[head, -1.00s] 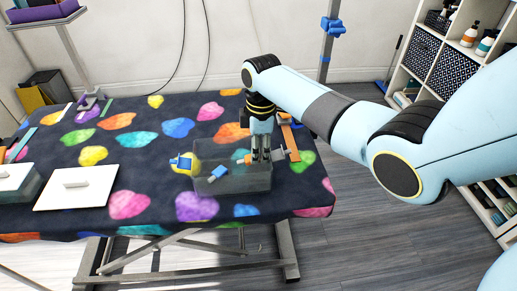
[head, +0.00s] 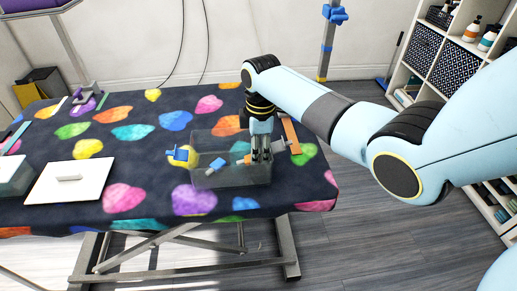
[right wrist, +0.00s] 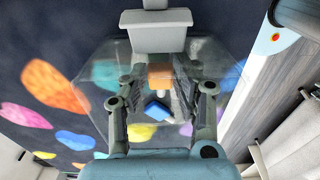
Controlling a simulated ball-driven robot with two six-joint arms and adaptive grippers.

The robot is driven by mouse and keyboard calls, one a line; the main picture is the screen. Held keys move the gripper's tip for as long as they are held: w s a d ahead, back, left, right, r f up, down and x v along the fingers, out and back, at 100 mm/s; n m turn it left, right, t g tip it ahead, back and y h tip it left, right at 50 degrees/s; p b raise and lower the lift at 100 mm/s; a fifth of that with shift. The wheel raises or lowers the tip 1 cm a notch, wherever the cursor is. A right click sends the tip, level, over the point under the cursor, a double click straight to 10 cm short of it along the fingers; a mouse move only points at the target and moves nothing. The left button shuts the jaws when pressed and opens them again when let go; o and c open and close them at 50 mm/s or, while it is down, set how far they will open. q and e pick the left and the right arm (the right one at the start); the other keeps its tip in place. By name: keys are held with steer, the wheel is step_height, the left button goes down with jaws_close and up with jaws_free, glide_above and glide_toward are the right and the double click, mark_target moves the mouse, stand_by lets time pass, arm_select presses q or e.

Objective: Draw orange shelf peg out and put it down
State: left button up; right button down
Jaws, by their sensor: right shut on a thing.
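A clear bin (head: 240,179) stands near the table's right end. My right gripper (head: 262,158) points down inside it. In the right wrist view its fingers (right wrist: 162,84) stand on either side of the orange shelf peg (right wrist: 160,77) and are shut on it. The peg's orange end (head: 243,159) shows left of the fingers in the head view; contact is hard to see. A blue peg (head: 217,163) lies in the bin, left of the orange one, and shows below it in the right wrist view (right wrist: 157,109). My left gripper is out of view.
A grey bracket (head: 281,146) and an orange strip (head: 291,134) are at the bin's right side. A blue and grey clamp (head: 181,154) is at its left. A white lid (head: 92,183) lies farther left.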

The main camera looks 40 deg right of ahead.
steer(key=shift+f, duration=0.35)
stand_by(0.4)
steer(key=c, duration=0.9)
jaws_free()
steer(key=shift+c, duration=0.2)
step_height(320, 180, up, 12)
steer(key=shift+d, duration=0.15)
steer(key=shift+s, duration=0.15)
